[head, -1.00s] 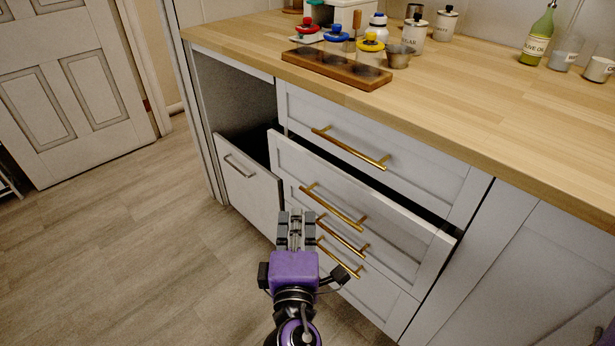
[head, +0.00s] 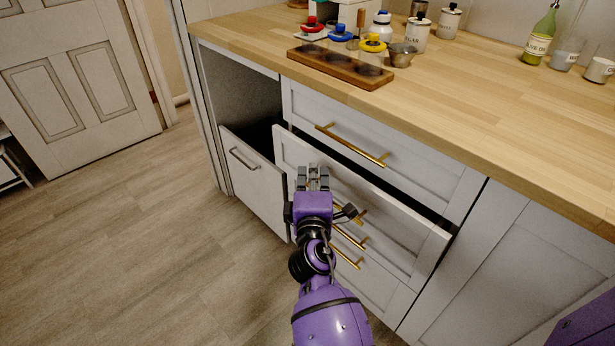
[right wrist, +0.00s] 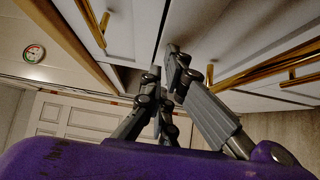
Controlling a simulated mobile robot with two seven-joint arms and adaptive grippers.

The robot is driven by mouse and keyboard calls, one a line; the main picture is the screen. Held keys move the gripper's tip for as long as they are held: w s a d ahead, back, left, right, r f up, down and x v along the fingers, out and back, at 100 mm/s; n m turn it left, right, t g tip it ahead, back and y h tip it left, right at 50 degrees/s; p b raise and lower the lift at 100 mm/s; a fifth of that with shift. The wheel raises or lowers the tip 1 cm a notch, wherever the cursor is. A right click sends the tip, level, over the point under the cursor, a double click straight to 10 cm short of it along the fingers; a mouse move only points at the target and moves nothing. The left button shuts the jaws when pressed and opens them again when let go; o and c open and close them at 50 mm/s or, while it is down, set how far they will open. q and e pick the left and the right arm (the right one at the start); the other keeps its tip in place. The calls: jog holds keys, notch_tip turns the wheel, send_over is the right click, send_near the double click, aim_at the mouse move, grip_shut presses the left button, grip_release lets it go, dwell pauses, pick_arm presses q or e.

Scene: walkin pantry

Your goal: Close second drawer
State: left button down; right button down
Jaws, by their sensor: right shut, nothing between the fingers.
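The second drawer (head: 400,222) is a pale grey front with a gold bar handle. It stands out from the cabinet, with a dark gap above it under the closed top drawer (head: 420,175). My right gripper (head: 314,172) is shut and empty. Its fingertips overlap the upper left part of the second drawer's front in the head view; contact is unclear. My arm hides much of that drawer's handle. In the right wrist view the fingers (right wrist: 163,62) lie beside the drawer front (right wrist: 225,30), with a gold handle (right wrist: 265,68) to their right. My left gripper is not in view.
A side bin front (head: 258,180) with a silver handle stands out left of the drawers. Lower drawers have gold handles (head: 347,257). Above, the wooden counter (head: 470,115) holds a dark wooden tray (head: 340,72), jars and a green bottle (head: 540,38). Open floor lies left.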

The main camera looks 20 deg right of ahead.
aim_at(328, 164)
jog(key=d, duration=0.1)
jog(key=w+d, duration=0.1)
jog(key=d, duration=0.1)
jog(key=d+p, duration=0.1)
jog(key=d, duration=0.1)
jog(key=shift+w, duration=0.4)
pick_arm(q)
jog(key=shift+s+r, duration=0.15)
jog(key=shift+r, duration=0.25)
pick_arm(e)
jog(key=shift+r, duration=0.1)
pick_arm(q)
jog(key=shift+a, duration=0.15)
